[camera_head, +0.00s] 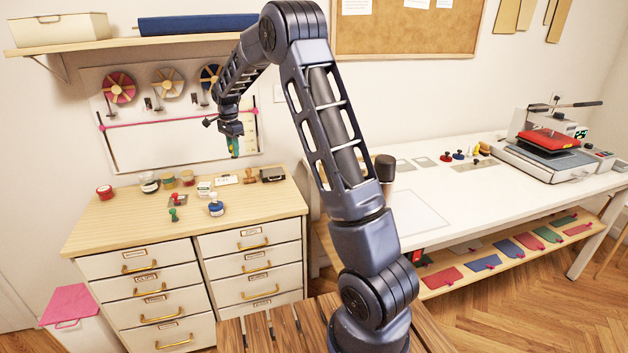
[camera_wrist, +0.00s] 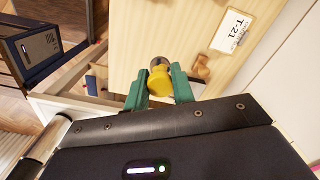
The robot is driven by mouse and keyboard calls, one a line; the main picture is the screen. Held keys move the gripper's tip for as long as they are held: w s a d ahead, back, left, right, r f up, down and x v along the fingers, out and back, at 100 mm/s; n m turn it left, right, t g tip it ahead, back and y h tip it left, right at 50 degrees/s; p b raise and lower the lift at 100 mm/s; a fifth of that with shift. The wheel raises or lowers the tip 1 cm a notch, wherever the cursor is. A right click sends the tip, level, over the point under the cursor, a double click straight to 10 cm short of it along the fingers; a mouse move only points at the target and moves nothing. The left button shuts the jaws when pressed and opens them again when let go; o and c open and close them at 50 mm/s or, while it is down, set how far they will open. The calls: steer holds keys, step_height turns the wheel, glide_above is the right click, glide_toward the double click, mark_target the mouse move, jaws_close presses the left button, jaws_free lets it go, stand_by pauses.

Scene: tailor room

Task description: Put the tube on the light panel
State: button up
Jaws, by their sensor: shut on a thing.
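My gripper (camera_head: 235,148) is raised above the back of the wooden drawer cabinet. In the wrist view its green fingers (camera_wrist: 158,88) are shut on a small yellow object with a grey end, which looks like the tube (camera_wrist: 160,80). The fingers hide part of its sides, and it is too small to make out in the head view. A flat pale rectangle, apparently the light panel (camera_head: 418,216), lies on the white table right of my arm, far from my gripper.
The cabinet top (camera_head: 130,220) holds several jars, stamps and a T-21 label (camera_wrist: 232,31). A heat press (camera_head: 550,142) is at the table's far right. A shelf (camera_head: 120,42) overhangs the cabinet's back.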

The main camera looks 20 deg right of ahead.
steer(key=s+d+r+m, duration=0.15)
steer(key=d+m, duration=0.25)
steer(key=d, duration=1.4)
steer(key=s+d+m, duration=0.2)
steer(key=d+m, duration=0.2)
steer(key=d, duration=1.3)
steer(key=s+d+m, duration=0.5)
steer(key=s+d, duration=0.6)
steer(key=d, duration=0.3)
steer(key=s+d+m, duration=0.5)
steer(key=s+d, duration=0.7)
steer(key=d, duration=0.3)
steer(key=f, duration=1.9)
steer(key=shift+w, duration=0.2)
steer(key=shift+f, duration=0.15)
steer(key=o, duration=1)
